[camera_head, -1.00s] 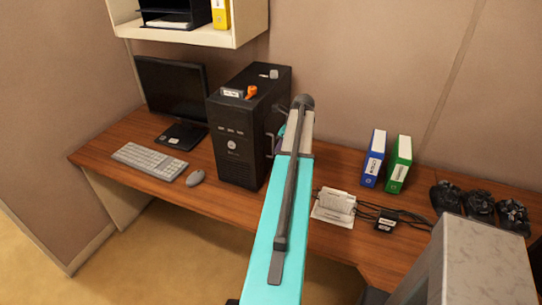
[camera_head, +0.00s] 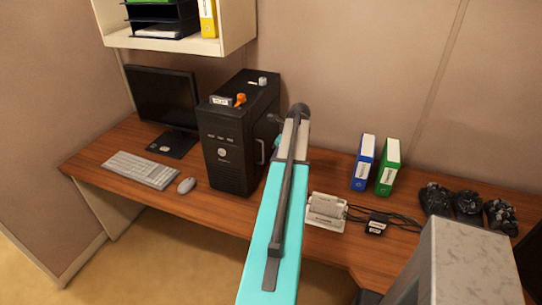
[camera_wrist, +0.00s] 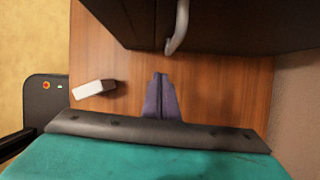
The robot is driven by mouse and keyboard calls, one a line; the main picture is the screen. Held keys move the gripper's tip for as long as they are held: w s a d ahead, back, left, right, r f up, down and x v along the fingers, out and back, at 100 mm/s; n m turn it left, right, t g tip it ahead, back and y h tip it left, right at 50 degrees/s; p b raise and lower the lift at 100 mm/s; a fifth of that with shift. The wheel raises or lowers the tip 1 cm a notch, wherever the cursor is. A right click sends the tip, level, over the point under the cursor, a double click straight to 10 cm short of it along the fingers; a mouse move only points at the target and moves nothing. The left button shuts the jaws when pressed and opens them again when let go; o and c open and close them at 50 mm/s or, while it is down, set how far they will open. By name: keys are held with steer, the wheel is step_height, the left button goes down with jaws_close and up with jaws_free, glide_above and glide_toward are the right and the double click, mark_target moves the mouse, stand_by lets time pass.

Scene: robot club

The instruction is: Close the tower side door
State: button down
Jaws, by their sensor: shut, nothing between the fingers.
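The black computer tower (camera_head: 222,150) stands upright on the desk, left of my arm. Its side door has a grey handle (camera_head: 262,152) on the right side; the door looks about flush with the case, but I cannot tell whether it is fully shut. In the wrist view the dark tower (camera_wrist: 245,25) fills the top, with the handle (camera_wrist: 182,28) hanging down beside a thin seam. My gripper (camera_wrist: 161,78) has its purple fingers together and empty, just below the handle and apart from it. In the head view my arm mostly hides the gripper.
A monitor (camera_head: 163,100), keyboard (camera_head: 141,169) and mouse (camera_head: 186,185) are left of the tower. A small white-and-dark block (camera_wrist: 92,88) lies near the fingers.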

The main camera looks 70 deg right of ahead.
steer(key=b+v, duration=0.3)
steer(key=v, duration=0.7)
steer(key=shift+s, duration=0.5)
steer(key=shift+a, duration=0.1)
